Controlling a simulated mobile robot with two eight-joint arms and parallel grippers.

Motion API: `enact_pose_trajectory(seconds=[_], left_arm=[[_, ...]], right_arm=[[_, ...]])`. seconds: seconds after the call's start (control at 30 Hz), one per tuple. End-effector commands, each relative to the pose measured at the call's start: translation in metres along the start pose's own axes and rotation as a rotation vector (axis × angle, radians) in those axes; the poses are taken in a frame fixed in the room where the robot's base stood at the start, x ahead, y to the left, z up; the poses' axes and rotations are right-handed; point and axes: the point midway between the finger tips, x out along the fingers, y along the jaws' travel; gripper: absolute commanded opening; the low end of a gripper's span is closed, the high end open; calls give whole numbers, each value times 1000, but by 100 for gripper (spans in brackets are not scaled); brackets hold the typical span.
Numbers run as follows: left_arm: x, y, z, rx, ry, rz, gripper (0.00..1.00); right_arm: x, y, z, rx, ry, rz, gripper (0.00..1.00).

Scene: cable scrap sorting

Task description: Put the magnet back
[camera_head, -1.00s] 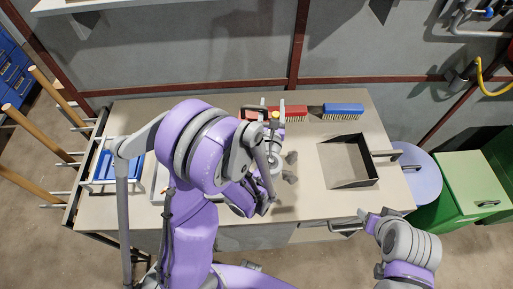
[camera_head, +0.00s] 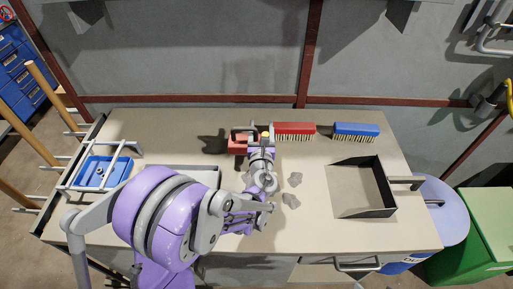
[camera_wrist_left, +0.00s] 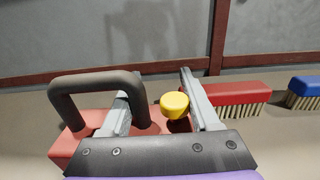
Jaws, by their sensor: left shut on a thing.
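The magnet is a red block (camera_head: 237,145) with a dark handle, at the back of the bench, left of the red brush. In the left wrist view the dark handle (camera_wrist_left: 98,82) arches at the left over the red body, and a yellow knob (camera_wrist_left: 174,104) stands between the fingers. My left gripper (camera_head: 257,134) is shut on the magnet; it also shows in the left wrist view (camera_wrist_left: 158,100). The fingers hide part of the magnet. I cannot tell whether its underside touches the bench. My right gripper is out of view.
A red brush (camera_head: 294,129) and a blue brush (camera_head: 356,130) lie along the back. A dustpan (camera_head: 390,211) lies at the right. A blue tray (camera_head: 84,184) stands at the left, beside a pale tray (camera_head: 207,168).

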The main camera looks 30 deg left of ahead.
Motion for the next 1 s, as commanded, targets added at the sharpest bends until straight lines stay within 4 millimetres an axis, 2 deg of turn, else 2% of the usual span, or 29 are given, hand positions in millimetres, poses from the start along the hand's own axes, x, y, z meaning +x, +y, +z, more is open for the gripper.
enact_pose_trajectory(seconds=[0.5, 0.93, 0.97, 1.0], left_arm=[[0, 0, -56, 2, -1, 0, 0], [0, 0, -61, 2, -1, 0, 0], [0, 0, -62, 0, 0, 0, 64], [0, 0, -61, 0, 0, 0, 71]], right_arm=[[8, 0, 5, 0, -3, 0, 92], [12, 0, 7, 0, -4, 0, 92], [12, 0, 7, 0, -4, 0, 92], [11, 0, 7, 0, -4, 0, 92]])
